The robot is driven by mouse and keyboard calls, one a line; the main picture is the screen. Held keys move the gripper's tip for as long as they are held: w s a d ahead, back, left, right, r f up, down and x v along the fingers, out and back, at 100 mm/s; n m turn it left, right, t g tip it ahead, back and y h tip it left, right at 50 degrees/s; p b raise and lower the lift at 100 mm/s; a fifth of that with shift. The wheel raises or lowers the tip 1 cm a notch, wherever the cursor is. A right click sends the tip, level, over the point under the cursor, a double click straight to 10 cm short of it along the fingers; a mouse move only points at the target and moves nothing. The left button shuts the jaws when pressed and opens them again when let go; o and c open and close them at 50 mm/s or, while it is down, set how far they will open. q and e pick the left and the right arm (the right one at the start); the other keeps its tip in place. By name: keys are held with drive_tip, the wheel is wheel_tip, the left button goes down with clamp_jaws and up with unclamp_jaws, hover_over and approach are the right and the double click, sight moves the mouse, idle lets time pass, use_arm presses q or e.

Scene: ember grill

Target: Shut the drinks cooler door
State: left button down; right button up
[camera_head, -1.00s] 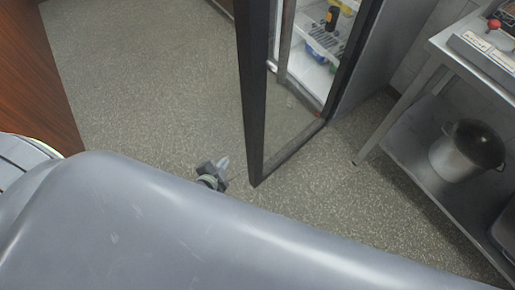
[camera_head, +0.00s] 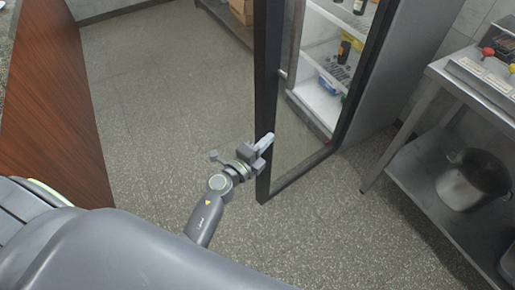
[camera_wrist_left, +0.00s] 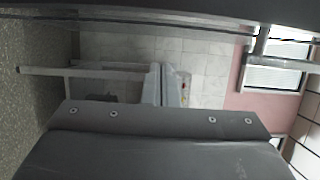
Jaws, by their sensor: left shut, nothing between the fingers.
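The drinks cooler door (camera_head: 266,95) stands open, a tall glass door in a black frame, its free edge toward me. A grey vertical handle (camera_head: 291,45) shows near that edge. Behind it the white cooler interior (camera_head: 322,99) with bottles and other items is visible. My left gripper (camera_head: 266,142) is shut and empty. Its tips overlap the lower part of the door's black edge in the head view; I cannot tell whether they touch it. My right gripper is out of view.
A steel table (camera_head: 425,165) with a pot (camera_head: 470,178) on its lower shelf stands at the right. A wood-panelled counter (camera_head: 60,105) is at the left. The speckled floor (camera_head: 165,100) between the counter and the door is clear.

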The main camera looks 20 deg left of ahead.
sight(266, 125)
use_arm(q)
drive_tip(key=shift+w+a+b, duration=0.15)
drive_tip(key=shift+w+a, duration=0.2)
drive_tip(key=shift+w, duration=0.65)
drive_tip(key=shift+w+a+b, duration=0.15)
drive_tip(key=shift+w+a, duration=0.25)
drive_tip(key=shift+w, duration=0.6)
drive_tip(key=shift+w+a+b, duration=0.15)
drive_tip(key=shift+w+a, duration=0.2)
drive_tip(key=shift+w, duration=0.65)
